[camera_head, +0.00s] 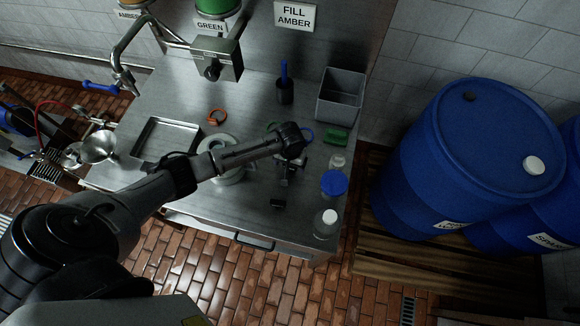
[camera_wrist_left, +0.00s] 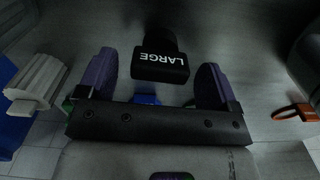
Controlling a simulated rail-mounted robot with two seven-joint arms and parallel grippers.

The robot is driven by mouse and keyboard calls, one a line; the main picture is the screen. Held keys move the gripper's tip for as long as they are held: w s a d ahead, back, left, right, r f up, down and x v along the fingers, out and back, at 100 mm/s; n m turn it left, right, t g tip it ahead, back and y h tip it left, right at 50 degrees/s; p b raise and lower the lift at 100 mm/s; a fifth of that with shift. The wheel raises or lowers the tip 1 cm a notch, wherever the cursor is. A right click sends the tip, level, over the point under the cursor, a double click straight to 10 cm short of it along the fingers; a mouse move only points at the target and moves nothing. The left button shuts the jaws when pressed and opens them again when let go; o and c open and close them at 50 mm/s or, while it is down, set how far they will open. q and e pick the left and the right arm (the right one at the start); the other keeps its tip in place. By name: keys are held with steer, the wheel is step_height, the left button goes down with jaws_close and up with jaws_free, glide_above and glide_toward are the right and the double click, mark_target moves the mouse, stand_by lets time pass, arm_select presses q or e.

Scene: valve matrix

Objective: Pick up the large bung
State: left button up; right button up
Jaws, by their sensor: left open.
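The large bung (camera_wrist_left: 160,66) is black with white "LARGE" lettering. In the left wrist view it lies just beyond and between the two purple finger pads, with a gap on each side. In the head view a small black block (camera_head: 278,203), apparently this bung, sits on the steel bench near its front edge. My left gripper (camera_head: 289,172) is above the bench, pointing down, a little behind the block. Its fingers are spread and hold nothing. My right gripper is not in view.
On the steel bench (camera_head: 175,105), a blue-lidded jar (camera_head: 334,183) and a white-capped bottle (camera_head: 326,223) stand right of the gripper. A green item (camera_head: 335,136), grey bin (camera_head: 340,96) and orange ring (camera_head: 217,117) are behind. A shallow tray (camera_head: 165,140) is left.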

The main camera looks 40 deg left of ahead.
arm_select(q)
steer(key=shift+f, duration=1.25)
steer(key=c, duration=1)
steer(key=shift+r, duration=0.1)
